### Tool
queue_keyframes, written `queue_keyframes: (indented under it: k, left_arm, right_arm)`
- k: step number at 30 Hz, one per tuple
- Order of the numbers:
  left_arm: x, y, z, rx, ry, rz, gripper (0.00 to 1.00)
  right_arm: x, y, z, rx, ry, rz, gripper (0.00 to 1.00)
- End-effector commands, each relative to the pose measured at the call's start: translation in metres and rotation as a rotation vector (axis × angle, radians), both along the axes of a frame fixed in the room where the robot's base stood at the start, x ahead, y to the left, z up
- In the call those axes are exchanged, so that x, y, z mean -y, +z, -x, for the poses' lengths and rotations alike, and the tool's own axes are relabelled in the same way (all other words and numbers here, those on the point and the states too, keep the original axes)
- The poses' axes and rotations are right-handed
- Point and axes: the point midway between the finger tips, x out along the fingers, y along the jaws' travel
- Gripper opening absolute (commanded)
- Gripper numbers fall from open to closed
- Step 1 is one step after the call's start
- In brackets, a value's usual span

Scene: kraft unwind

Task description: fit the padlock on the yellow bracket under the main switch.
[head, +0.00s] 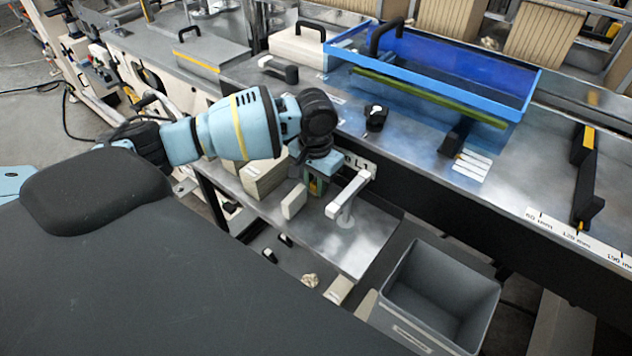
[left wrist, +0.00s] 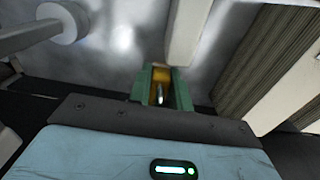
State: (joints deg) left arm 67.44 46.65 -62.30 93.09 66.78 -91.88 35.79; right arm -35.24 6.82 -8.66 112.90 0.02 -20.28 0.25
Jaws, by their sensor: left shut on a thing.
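My left gripper (head: 317,188) reaches in from the left and points down over the lower metal shelf. In the left wrist view its green fingers (left wrist: 143,84) are shut on a small yellow thing with a bright metal part, which looks like the padlock (left wrist: 161,75). The fingers hide much of it. A black knob (head: 375,117) stands on the upper deck, right of the gripper; I cannot tell whether it is the main switch. I cannot make out the yellow bracket. My right gripper is not in view.
A pale handle on a round-footed post (head: 346,200) stands just right of the gripper. Cartons (head: 263,178) stand to its left on the metal shelf (head: 365,245). A grey bin (head: 468,283) is at lower right.

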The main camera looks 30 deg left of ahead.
Motion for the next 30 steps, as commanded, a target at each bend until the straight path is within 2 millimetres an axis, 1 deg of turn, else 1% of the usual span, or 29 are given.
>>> queue_keyframes:
  k: [7, 8, 12, 13, 23, 26, 30]
  left_arm:
    - [0.0, -0.002, 0.0, 0.001, 0.0, 0.001, 0.0]
    - [0.0, -0.002, 0.0, 0.001, 0.0, 0.001, 0.21]
    - [0.0, -0.002, 0.0, 0.001, 0.0, 0.001, 0.39]
    - [0.0, -0.002, 0.0, 0.001, 0.0, 0.001, 0.41]
    - [0.0, 0.0, 0.0, 0.001, 0.0, 0.0, 0.41]
    - [0.0, 0.01, -0.001, 0.004, 0.001, 0.001, 0.41]
    - [0.0, 0.035, -0.001, 0.006, 0.001, 0.001, 0.41]
  right_arm:
    - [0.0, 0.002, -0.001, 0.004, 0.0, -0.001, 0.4]
    - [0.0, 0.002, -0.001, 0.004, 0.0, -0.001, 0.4]
    - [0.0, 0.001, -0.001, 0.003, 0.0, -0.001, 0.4]
    - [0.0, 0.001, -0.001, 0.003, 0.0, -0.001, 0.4]
    - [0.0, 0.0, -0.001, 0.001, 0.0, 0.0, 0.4]
    - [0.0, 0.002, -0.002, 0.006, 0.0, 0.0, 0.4]
    - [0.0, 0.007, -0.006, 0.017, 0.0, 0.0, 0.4]
